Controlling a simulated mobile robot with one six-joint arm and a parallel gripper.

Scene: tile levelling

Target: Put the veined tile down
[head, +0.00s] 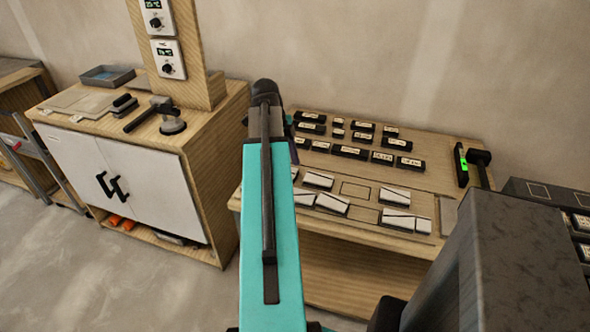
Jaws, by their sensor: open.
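Several pale tiles lie on the wooden bench (335,230), some with thin dark lines across them. One lined tile (396,195) lies right of an empty outlined place (355,190). Another lined tile (398,220) lies nearer the front edge, and a pale tile (318,180) lies left of the outline. I cannot tell which one is the veined tile. My teal arm reaches up the middle of the view and covers the bench's left part. My gripper is hidden behind the arm, so its fingers and anything between them do not show.
Several black labelled blocks (350,151) stand in rows at the back of the bench. A black device with a green light (461,165) stands at its right end.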

